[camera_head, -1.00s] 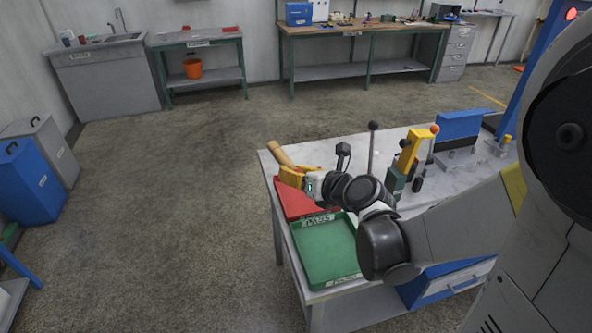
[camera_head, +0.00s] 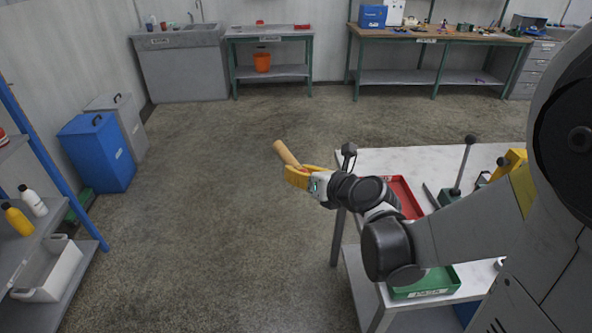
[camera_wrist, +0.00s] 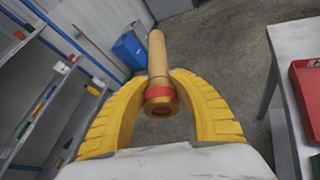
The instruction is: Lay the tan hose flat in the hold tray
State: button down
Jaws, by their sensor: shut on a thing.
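The tan hose (camera_head: 287,155) is a short, stiff-looking tube, held tilted in the air by my gripper (camera_head: 297,173). In the wrist view the hose (camera_wrist: 157,52) stands between the two yellow fingers of my gripper (camera_wrist: 160,88), with a red band and a brass-coloured open end facing the camera. My gripper is shut on it near that end. It is over open floor, left of the grey table. I cannot tell which container is the hold tray. A white-grey tray (camera_head: 47,273) stands on the left shelf rack. A red tray (camera_head: 410,205) and a green tray (camera_head: 430,284) are on the table.
The grey table (camera_head: 400,157) is on the right, partly hidden by my arm. The blue-posted shelf rack (camera_head: 38,150) at left holds a yellow bottle (camera_head: 17,222) and a white bottle (camera_head: 32,200). A blue bin (camera_head: 97,152) stands behind. Floor between rack and table is clear.

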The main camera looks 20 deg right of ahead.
jog(key=shift+w+a, duration=0.25)
jog(key=shift+a, duration=0.45)
jog(key=shift+w+f, duration=0.1)
jog(key=shift+w, duration=0.1)
jog(key=shift+w+d+f, duration=0.1)
jog(key=shift+d, duration=0.6)
jog(key=shift+w+d+f, duration=0.25)
jog(key=shift+w+d, duration=0.05)
jog(key=shift+d, duration=0.35)
jog(key=d+f+m+h+b, duration=0.1)
jog(key=d+f, duration=0.3)
jog(key=d, duration=0.7)
jog(key=s+d+f+b, duration=0.1)
jog(key=d+f+b, duration=0.15)
jog(key=d, duration=0.85)
jog(key=d+f+m+h, duration=0.1)
jog(key=d+f, duration=0.4)
jog(key=d, duration=0.6)
jog(key=f+b, duration=0.2)
jog(key=f, duration=0.1)
jog(key=f+b, duration=0.3)
jog(key=f, duration=0.1)
jog(key=f+b, duration=0.2)
jog(key=f, duration=0.2)
jog(key=shift+s+a+b, duration=0.15)
jog(key=shift+a+b, duration=0.1)
jog(key=shift+b, duration=0.05)
jog(key=shift+s+a+f, duration=0.1)
jog(key=shift+s+f, duration=0.05)
jog(key=shift+f, duration=0.1)
